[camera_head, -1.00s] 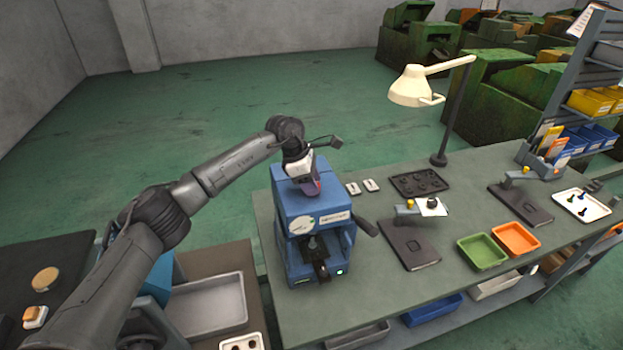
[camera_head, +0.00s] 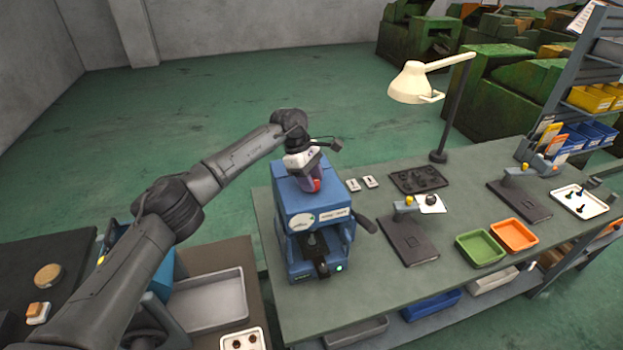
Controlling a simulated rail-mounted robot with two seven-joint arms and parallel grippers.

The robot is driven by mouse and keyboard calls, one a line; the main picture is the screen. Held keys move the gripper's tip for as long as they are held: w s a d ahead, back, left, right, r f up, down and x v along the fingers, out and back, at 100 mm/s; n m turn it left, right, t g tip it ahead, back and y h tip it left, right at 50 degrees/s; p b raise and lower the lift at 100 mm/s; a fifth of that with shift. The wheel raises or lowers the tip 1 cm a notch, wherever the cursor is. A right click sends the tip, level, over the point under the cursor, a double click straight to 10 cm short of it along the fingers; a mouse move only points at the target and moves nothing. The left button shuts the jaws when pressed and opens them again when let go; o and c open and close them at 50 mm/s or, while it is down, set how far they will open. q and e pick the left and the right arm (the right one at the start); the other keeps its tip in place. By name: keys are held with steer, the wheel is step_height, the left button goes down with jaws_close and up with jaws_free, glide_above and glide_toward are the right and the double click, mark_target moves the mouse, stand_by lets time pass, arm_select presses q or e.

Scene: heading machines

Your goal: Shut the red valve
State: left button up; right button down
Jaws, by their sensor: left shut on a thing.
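The red valve (camera_head: 315,185) shows as a small red patch on top of the blue machine (camera_head: 307,204), near its back edge. My left gripper (camera_head: 309,182) reaches down onto it from above and is shut on it. The gripper's white and dark body hides most of the valve, so the valve's angle is hard to tell. The blue machine stands upright on the green workbench (camera_head: 300,318). My right gripper is not in view.
Dark plates (camera_head: 408,240), a green tray (camera_head: 480,248) and an orange tray (camera_head: 514,235) lie to the right. A grey tray (camera_head: 243,288) is at the lower left.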

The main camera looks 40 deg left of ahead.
arm_select(q)
steer(key=o, duration=0.9)
steer(key=shift+b+v, duration=0.35)
steer(key=shift+v, duration=6.6)
